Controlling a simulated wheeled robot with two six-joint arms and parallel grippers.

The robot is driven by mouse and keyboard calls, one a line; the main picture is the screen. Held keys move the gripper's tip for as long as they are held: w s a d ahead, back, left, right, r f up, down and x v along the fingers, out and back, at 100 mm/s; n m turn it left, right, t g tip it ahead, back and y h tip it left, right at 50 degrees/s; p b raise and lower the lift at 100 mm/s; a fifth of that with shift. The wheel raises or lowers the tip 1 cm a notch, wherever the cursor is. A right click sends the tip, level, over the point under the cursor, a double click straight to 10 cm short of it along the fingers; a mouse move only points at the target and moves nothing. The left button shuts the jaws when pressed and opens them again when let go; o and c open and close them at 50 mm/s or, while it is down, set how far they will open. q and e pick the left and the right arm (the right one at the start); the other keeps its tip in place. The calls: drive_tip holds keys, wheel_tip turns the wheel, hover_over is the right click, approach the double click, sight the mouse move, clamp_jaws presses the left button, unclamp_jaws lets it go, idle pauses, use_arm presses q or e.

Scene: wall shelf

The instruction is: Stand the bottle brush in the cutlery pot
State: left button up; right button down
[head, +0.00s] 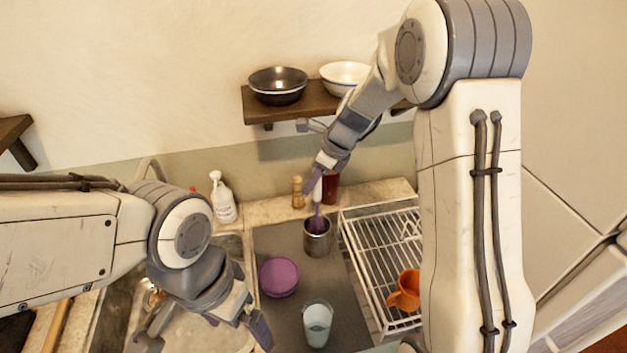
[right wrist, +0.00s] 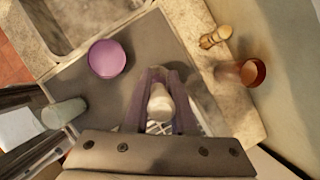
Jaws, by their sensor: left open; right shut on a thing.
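The bottle brush (head: 318,221) has a pale handle and a purple head pointing down. My right gripper (head: 319,182) is shut on its handle, which also shows between the fingers in the right wrist view (right wrist: 160,103). The cutlery pot (head: 317,243) is a grey metal cylinder standing upright on the dark mat. The brush head is at the pot's mouth and its lower end seems to be inside; how deep I cannot tell. In the right wrist view the pot is hidden behind the gripper. My left gripper (head: 207,335) is open and empty over the sink side, away from the pot.
A purple bowl (head: 279,277) and a clear cup (head: 317,323) stand on the mat (head: 285,238). A white dish rack (head: 378,262) with an orange mug (head: 405,291) is to the right. Behind the pot are a wooden item (head: 297,192) and a reddish-brown container (head: 330,188).

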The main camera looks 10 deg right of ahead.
drive_tip(key=c, duration=0.7)
unclamp_jaws()
drive_tip(key=shift+o, duration=0.2)
drive_tip(key=b+v, duration=0.1)
drive_tip(key=v, duration=0.9)
drive_tip(key=shift+r, duration=0.25)
drive_tip(key=shift+s+b, duration=0.1)
drive_tip(key=shift+b, duration=0.2)
drive_tip(key=s+a+f+n+g+h+b, duration=0.15)
drive_tip(key=s+a+f+n, duration=0.25)
drive_tip(key=s+a+n, duration=0.9)
drive_tip(key=s+f+n+b, duration=0.1)
drive_tip(key=s+f+n, duration=0.2)
drive_tip(key=s+n, duration=0.5)
drive_tip(key=s+f+n+g+h, duration=0.1)
drive_tip(key=s+f+n, duration=0.1)
drive_tip(key=s+n, duration=0.6)
drive_tip(key=d+n, duration=0.1)
drive_tip(key=n, duration=0.2)
drive_tip(key=shift+s+f+n+b, duration=0.3)
drive_tip(key=shift+s+f+b, duration=0.05)
drive_tip(key=shift+f+b, duration=0.05)
